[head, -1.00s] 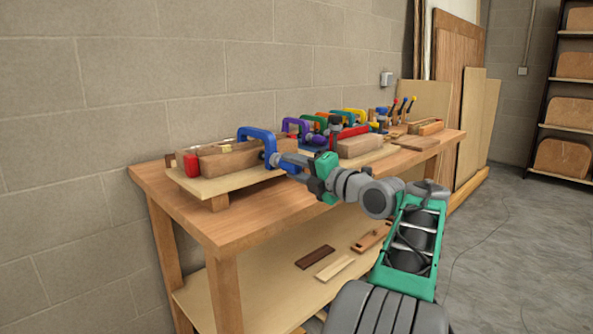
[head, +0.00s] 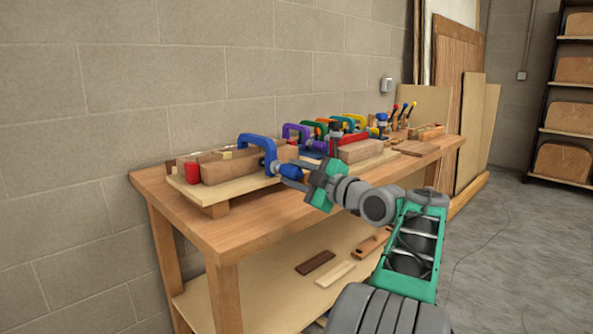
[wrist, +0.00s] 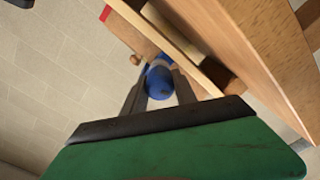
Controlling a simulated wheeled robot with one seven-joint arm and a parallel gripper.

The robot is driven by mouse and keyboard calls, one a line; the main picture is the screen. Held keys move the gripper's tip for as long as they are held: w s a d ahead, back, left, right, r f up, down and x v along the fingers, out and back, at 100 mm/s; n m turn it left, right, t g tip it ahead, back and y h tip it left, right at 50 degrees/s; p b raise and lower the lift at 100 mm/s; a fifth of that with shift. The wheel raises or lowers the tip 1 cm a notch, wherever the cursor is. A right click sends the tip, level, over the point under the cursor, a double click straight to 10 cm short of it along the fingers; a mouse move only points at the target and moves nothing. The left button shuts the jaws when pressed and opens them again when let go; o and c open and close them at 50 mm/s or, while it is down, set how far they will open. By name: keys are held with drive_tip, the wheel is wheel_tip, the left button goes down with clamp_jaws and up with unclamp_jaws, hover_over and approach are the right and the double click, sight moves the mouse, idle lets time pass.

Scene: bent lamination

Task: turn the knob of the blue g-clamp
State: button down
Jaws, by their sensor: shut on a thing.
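The blue g-clamp (head: 262,143) sits over the wooden blocks on the board at the left end of the workbench. Its blue knob (head: 291,171) points out to the right, towards my gripper. My gripper (head: 296,174) reaches in from the right, with its fingers at the knob. In the wrist view the knob (wrist: 159,83) lies between the two fingers of my gripper (wrist: 161,88), which are shut on it. Most of the clamp frame is hidden behind the knob in the wrist view.
The clamp's board (head: 218,190) lies on the workbench (head: 262,216). Purple, green, orange and yellow clamps (head: 297,131) stand farther back, beside a wooden block (head: 360,151). Wooden pieces lie on the lower shelf (head: 262,284). Open floor (head: 510,245) lies to the right.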

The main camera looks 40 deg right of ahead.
drive_tip(key=m+p, duration=0.2)
drive_tip(key=m, duration=0.2)
drive_tip(key=shift+m, duration=0.3)
drive_tip(key=m+p, duration=0.3)
drive_tip(key=shift+m, duration=0.4)
drive_tip(key=m+p, duration=0.3)
drive_tip(key=shift+r+m+p, duration=0.1)
drive_tip(key=shift+m+p, duration=0.2)
drive_tip(key=m+p, duration=0.3)
drive_tip(key=p, duration=0.1)
drive_tip(key=shift+a+m, duration=0.1)
drive_tip(key=shift+m, duration=0.2)
drive_tip(key=m+p, duration=0.3)
drive_tip(key=p, duration=0.1)
drive_tip(key=shift+m, duration=0.3)
drive_tip(key=m+p, duration=0.3)
drive_tip(key=p, duration=0.1)
drive_tip(key=shift+r+m+p, duration=0.1)
drive_tip(key=shift+m+p, duration=0.2)
drive_tip(key=m+p, duration=0.4)
drive_tip(key=p, duration=0.1)
drive_tip(key=shift+m, duration=0.3)
drive_tip(key=m+p, duration=0.3)
drive_tip(key=p, duration=0.1)
drive_tip(key=shift+m, duration=0.3)
drive_tip(key=m+p, duration=0.9)
drive_tip(key=m, duration=0.1)
drive_tip(key=shift+m, duration=0.4)
drive_tip(key=m+p, duration=0.1)
drive_tip(key=m, duration=0.9)
